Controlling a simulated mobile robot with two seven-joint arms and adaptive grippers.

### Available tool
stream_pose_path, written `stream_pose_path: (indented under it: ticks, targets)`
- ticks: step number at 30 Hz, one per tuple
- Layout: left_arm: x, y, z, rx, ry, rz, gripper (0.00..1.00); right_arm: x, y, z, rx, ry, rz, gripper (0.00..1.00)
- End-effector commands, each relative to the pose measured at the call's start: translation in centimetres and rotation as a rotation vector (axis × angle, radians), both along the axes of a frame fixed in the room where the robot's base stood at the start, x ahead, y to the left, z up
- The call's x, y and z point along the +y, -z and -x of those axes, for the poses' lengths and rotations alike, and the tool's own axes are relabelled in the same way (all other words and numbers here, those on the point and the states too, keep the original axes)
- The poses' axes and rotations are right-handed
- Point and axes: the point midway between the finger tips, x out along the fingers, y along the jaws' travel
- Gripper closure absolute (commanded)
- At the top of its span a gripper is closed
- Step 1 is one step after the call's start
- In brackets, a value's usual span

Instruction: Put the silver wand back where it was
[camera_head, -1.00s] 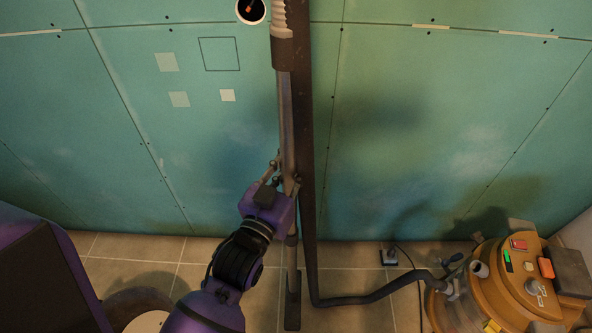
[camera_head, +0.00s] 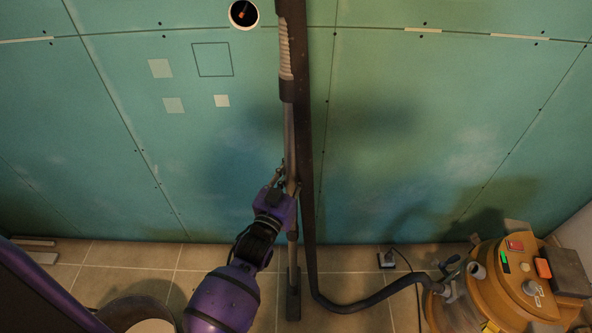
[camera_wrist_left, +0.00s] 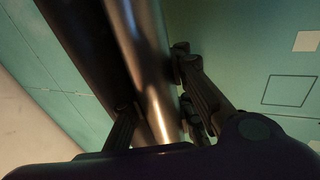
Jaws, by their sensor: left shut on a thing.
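The silver wand (camera_head: 289,138) is a long metal tube with a pale ribbed grip (camera_head: 285,55) near its upper part. It stands nearly upright in front of the green wall, and its dark floor nozzle (camera_head: 293,299) is low over the tiles. A dark hose (camera_head: 307,190) hangs close along its right side. My left gripper (camera_head: 286,178) is shut on the wand's tube at its lower part. In the left wrist view the tube (camera_wrist_left: 141,62) passes between the fingers (camera_wrist_left: 160,112). Whether the nozzle touches the floor is unclear. My right gripper is not in view.
An orange-brown vacuum (camera_head: 515,285) stands at lower right, joined to the hose. A bucket (camera_head: 135,316) is at lower left. Flat strips (camera_head: 38,250) lie by the wall at left. The wall has a round hole (camera_head: 243,14) and an outlined square (camera_head: 212,59).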

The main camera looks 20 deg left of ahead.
Motion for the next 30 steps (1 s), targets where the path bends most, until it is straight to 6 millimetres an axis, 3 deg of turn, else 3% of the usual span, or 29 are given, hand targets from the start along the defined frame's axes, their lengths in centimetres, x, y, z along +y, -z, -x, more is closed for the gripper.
stream_pose_path:
  ticks: [14,15,21,30]
  targets:
    - [-0.09,0.14,-0.14,-0.014,0.002,0.0,1.0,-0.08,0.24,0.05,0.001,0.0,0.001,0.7]
    - [-0.04,0.34,-0.08,-0.008,0.001,0.0,0.87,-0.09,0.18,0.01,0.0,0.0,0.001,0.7]
    - [-0.04,0.35,-0.07,-0.007,0.001,0.0,0.61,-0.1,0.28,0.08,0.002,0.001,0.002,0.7]
    - [-0.04,0.36,-0.05,-0.006,0.001,0.0,0.59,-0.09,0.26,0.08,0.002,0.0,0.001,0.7]
